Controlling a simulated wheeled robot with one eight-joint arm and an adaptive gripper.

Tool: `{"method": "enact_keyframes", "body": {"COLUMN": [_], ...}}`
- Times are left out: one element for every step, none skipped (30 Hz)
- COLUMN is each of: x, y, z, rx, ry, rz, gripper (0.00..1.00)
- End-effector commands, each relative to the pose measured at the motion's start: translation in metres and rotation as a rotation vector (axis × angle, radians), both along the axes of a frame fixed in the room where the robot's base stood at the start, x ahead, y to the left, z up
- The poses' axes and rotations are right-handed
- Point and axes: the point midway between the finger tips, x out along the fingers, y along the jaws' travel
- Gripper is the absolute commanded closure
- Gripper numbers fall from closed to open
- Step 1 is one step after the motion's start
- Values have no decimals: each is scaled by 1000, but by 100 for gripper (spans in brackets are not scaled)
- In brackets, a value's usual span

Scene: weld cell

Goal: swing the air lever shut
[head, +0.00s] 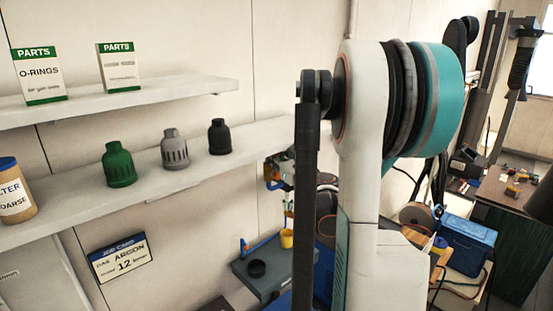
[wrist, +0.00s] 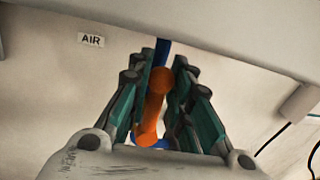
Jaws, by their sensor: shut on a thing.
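The air lever (wrist: 153,108) is an orange handle with rounded ends, in the middle of the wrist view. It lies between the two green and dark fingers of my gripper (wrist: 163,65), which is shut on it. Behind it a blue pipe (wrist: 163,48) runs up the pale wall, and a bit of blue also shows below the lever. A label reading AIR (wrist: 91,40) is on the wall to the upper left. In the head view my arm covers much of the middle, and I cannot make out the lever clearly there.
A blue box (head: 466,246) stands at the lower right. A grey fitting (wrist: 300,103) with a black cable is right in the wrist view.

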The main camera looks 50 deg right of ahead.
Motion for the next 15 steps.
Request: {"method": "enact_keyframes", "body": {"x": [0,1,1,1,1,2,2,2,2,2,2,3,3,3,3], "y": [3,4,6,8,10,12,14,16,19,20,22,25,27,29,32], "z": [-3,-3,-4,-5,-5,-6,-7,-7,-8,-9,-10,-11,-12,-13,-14], "rx": [-24,-44,-70,-92,-117,-149,-175,-202,-239,-268,-297,-334,-362,-391,-428], "ry": [3,5,8,10,13,16,19,22,26,29,33,37,39,43,47], "rz": [1,1,1,1,1,0,0,0,0,0,0,0,0,1,1], "gripper": [100,100,100,100,100,100,100,100,100,100,100,100,100,100,100]}}
